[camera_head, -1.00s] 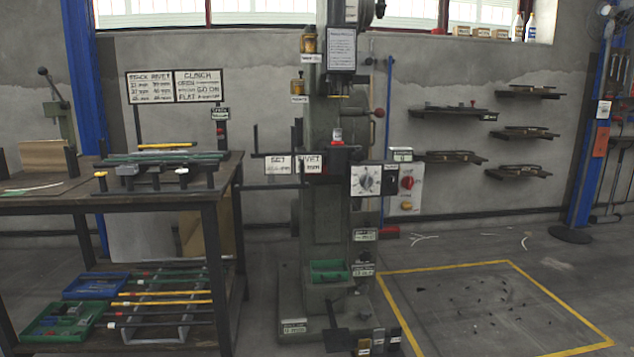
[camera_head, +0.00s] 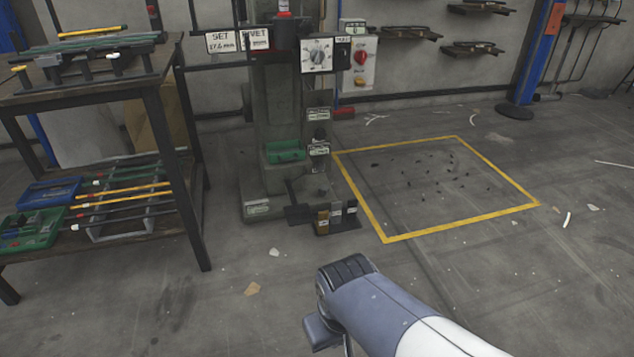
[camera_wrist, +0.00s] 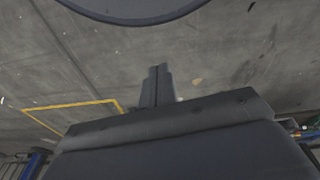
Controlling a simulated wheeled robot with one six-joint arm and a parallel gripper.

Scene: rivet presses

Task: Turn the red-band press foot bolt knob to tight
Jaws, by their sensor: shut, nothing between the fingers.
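The grey-green rivet press (camera_head: 272,125) stands on the floor at the upper middle of the head view; its top is cut off. A red band or cap (camera_head: 284,14) shows at the top edge. A small dark knob (camera_head: 320,133) sits between labels low on its right side. Small parts are on and beside its base (camera_head: 258,209); I cannot tell which is the foot bolt knob or how it is turned. My gripper is shut and empty in the wrist view (camera_wrist: 157,72), over bare floor. My arm enters the head view at the lower right, apart from the press.
A workbench (camera_head: 90,87) with rods and trays stands left of the press. A low block with small labelled pieces (camera_head: 337,227) stands at the press's front right. A yellow floor outline (camera_head: 387,241) lies to the right. The floor in front is mostly clear.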

